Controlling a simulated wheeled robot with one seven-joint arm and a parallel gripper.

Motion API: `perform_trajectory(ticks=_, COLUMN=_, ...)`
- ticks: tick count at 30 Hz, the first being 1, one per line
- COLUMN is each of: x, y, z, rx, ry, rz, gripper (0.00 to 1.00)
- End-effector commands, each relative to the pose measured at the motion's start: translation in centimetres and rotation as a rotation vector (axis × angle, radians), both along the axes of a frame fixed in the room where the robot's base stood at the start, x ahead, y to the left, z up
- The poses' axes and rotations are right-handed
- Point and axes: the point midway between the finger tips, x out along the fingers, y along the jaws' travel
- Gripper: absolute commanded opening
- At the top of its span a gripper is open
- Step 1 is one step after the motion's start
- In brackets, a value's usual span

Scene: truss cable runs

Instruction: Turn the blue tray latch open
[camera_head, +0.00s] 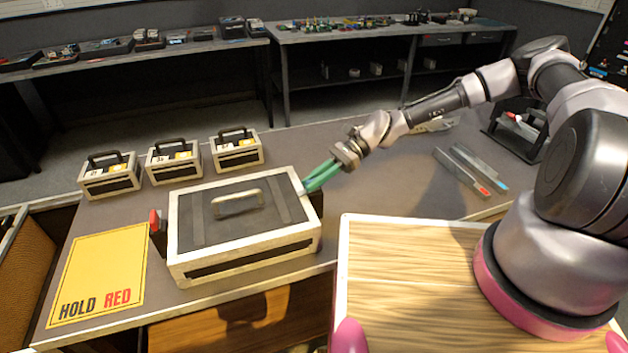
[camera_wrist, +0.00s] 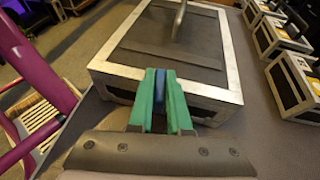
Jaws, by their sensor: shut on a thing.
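A large dark-lidded case (camera_head: 243,241) with a pale metal frame and a lid handle (camera_head: 238,202) stands on the table. My gripper (camera_head: 310,184) with green fingers reaches its right side. In the wrist view the fingers (camera_wrist: 161,95) are closed around the blue latch (camera_wrist: 160,88) on the case's side (camera_wrist: 218,91). The blue latch is hidden by the fingers in the head view, and its turn angle is hard to tell. A red latch (camera_head: 155,221) sticks out on the case's left side.
Several small cases with black handles, one of them here (camera_head: 173,161), stand behind the large case. A yellow "HOLD RED" sheet (camera_head: 98,272) lies at left. Tools with red and blue tips (camera_head: 462,172) lie at right on the table.

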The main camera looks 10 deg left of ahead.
Motion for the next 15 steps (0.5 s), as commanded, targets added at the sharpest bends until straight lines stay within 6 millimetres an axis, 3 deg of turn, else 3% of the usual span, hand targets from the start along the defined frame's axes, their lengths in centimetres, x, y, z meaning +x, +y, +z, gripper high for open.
perform_trajectory(ticks=15, x=0.21, y=0.24, z=0.04, rx=-0.004, ry=-0.006, rz=0.486, gripper=0.00)
